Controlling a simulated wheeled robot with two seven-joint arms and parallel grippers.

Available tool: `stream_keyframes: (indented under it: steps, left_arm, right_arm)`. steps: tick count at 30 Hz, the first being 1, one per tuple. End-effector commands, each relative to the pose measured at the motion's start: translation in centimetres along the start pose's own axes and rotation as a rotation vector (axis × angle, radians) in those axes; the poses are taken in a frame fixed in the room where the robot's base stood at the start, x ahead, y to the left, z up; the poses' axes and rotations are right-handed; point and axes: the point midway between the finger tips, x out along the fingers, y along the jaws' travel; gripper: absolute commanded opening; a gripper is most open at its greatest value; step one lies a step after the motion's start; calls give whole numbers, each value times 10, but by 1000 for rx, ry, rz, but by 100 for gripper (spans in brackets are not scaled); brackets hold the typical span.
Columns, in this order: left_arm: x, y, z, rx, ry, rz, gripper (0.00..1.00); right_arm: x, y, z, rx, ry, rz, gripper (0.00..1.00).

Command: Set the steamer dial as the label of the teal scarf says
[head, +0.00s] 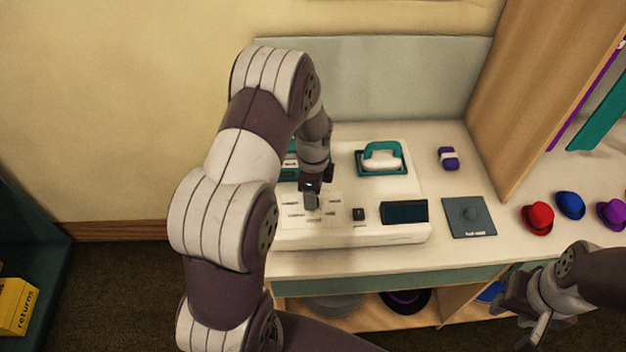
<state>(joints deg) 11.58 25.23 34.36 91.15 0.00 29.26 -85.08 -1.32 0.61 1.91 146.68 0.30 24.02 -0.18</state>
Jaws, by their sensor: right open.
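The white steamer (405,233) stands on the counter, with small unreadable marks on the panel (290,203) where my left gripper is. My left gripper (312,205) points down at that panel and hides its middle, so I cannot see the dial, whether it is touched, or how the jaws stand. A teal strip (597,112), perhaps the teal scarf, shows at the upper right edge beyond the wooden partition; no label on it is readable. My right gripper (530,310) is open at the lower right, in front of the counter and apart from the steamer.
The steamer has a black button (358,214), a dark display (404,212) and a teal-handled piece (382,158). A grey pad (470,217) and a purple bundle (448,158) lie to its right.

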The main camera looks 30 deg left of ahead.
Motion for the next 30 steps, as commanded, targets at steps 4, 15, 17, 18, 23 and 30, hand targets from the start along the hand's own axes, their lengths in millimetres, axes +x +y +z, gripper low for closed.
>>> stream_keyframes:
  steps: [4,15,17,18,23,30]
  left_arm:
    - [-39,-1,0,0,0,-6,59]
    - [-105,0,0,0,0,-1,59]
    - [-107,0,0,0,0,0,59]
    - [-107,0,0,0,0,0,59]
    - [-107,0,0,0,0,1,59]
    - [-106,0,0,-11,0,1,59]
  right_arm:
    - [8,0,1,0,0,0,43]
    - [14,0,2,0,0,0,43]
    - [14,0,2,0,0,0,43]
    - [13,0,2,0,0,0,43]
    - [13,0,2,0,0,0,43]
    - [13,0,2,0,0,0,43]
